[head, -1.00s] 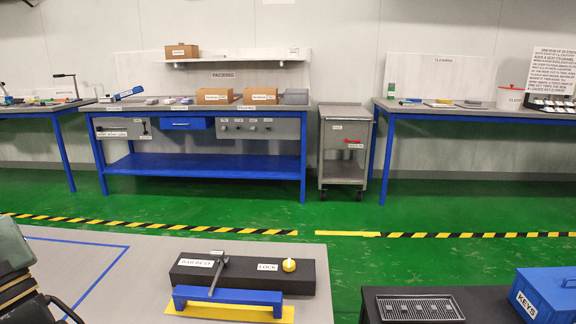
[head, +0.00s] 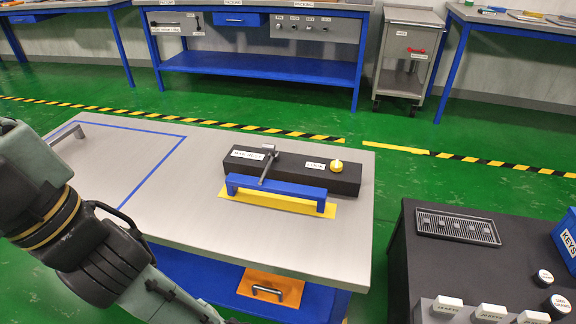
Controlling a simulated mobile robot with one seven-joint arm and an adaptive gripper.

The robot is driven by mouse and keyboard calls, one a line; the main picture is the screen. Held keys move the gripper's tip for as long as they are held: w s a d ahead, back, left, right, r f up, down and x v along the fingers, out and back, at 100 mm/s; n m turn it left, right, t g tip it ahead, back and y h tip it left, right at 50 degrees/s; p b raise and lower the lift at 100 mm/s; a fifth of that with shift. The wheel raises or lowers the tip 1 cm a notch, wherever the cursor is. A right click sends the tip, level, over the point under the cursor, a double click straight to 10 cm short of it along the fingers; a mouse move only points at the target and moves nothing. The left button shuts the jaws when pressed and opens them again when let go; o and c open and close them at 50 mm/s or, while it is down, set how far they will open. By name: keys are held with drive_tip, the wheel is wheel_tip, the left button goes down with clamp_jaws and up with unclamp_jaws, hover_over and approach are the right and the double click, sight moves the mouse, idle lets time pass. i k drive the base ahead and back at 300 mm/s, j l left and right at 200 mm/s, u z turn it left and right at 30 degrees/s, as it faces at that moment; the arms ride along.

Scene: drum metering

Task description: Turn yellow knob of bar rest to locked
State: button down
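The bar rest is a long black block (head: 294,172) on the grey table, with a "BAR REST" label at its left end. Its yellow knob (head: 337,166) stands on top near the right end, beside a "LOCK" label (head: 315,166); I cannot tell which way it is turned. A grey metal lever or bar (head: 268,168) crosses the block near the middle. A blue bracket (head: 275,190) on a yellow plate (head: 236,198) stands in front. My arm shows at the lower left, but my gripper is out of view.
The grey table top (head: 255,240) is largely bare, with a blue outlined area at left and a metal handle (head: 66,134). An orange panel with a handle (head: 270,287) is below. A black unit with a slotted tray (head: 456,227) and a blue KEYS box (head: 567,240) stands at right.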

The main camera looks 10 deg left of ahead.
sight(336, 167)
drive_tip(key=i+j, duration=0.2)
drive_tip(key=j, duration=0.15)
drive_tip(key=i+j, duration=0.2)
drive_tip(key=i+j+z, duration=0.1)
drive_tip(key=j, duration=0.35)
drive_tip(key=i+j, duration=0.25)
drive_tip(key=j+z, duration=0.05)
drive_tip(key=j, duration=0.05)
